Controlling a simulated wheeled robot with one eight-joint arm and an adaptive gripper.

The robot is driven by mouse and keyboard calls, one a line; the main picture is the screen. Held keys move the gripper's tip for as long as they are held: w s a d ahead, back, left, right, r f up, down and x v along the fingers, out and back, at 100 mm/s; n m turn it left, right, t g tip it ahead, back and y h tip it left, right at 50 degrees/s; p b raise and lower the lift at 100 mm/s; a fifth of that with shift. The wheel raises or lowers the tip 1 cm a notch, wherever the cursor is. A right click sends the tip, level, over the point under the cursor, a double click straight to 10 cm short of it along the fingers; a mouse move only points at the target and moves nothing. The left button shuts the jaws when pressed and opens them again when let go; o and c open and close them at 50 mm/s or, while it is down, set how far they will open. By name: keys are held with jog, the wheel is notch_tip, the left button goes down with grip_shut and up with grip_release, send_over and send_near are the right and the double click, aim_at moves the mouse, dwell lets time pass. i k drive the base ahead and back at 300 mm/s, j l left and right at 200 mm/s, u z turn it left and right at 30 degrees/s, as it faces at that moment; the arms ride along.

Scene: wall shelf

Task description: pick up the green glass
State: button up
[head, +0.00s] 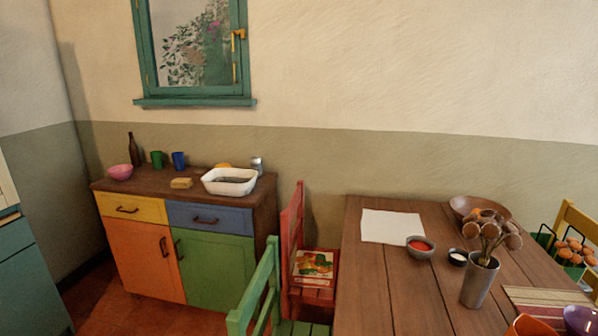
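The green glass (157,159) stands upright on the dark wooden top of a low colourful cabinet (200,225), towards the back left of the room. A blue glass (178,161) stands just to its right. A dark bottle (134,150) stands to its left. The green glass is small in the head view but nothing hides it. My gripper is not in the head view.
A pink bowl (120,172), a yellowish block (181,183) and a white basin (230,181) share the cabinet top. A green chair (262,290), a red chair (293,235) and a large wooden table (375,285) stand to the right. Reddish floor shows before the cabinet.

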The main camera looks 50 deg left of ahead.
aim_at(156, 156)
jog(key=k+j+u, duration=0.15)
jog(key=k+j, duration=0.65)
jog(key=k+j+u, duration=0.1)
jog(key=j, duration=0.3)
jog(key=k+j+u, duration=0.15)
jog(key=j, duration=0.3)
jog(key=k+j+u, duration=0.1)
jog(key=j, duration=0.35)
jog(key=k+j+u, duration=0.1)
jog(key=j, duration=0.35)
jog(key=k+j+u, duration=0.15)
jog(key=j, duration=0.3)
jog(key=i+j+u, duration=0.15)
jog(key=j, duration=0.3)
jog(key=i+j+u, duration=0.15)
jog(key=i+j, duration=0.15)
jog(key=i+j+u, duration=0.15)
jog(key=j, duration=0.3)
jog(key=i, duration=0.1)
